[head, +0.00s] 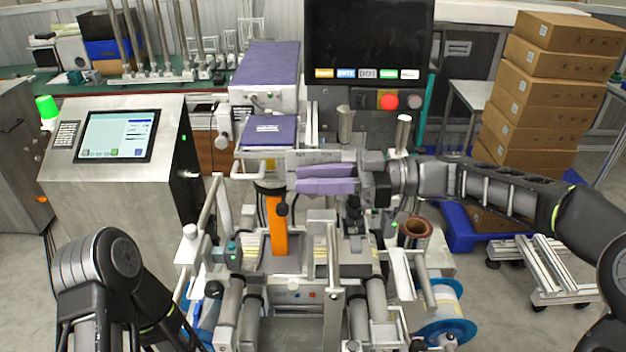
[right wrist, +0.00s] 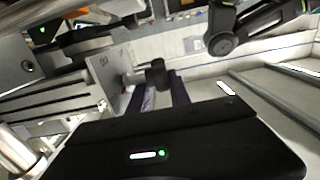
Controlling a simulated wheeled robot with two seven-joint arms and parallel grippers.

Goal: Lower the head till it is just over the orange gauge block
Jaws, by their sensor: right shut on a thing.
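The orange gauge block (head: 277,228) stands upright in the middle of the machine, left of centre in the head view. A dark part (head: 268,188) lies close by its top; I cannot tell whether they touch. A metal head housing (head: 318,157) is above and to the right of the block. My right gripper (head: 298,179) reaches in from the right, its two purple fingers level. It is shut on a black knob (head: 282,209), which also shows between the fingertips in the right wrist view (right wrist: 157,76). My left gripper is out of view.
A touch-screen console (head: 115,135) stands at left. A dark monitor with a red button (head: 388,102) rises behind the machine. Rollers (head: 230,305) and a blue-rimmed reel (head: 445,305) are in front. Cartons (head: 545,90) are stacked at right.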

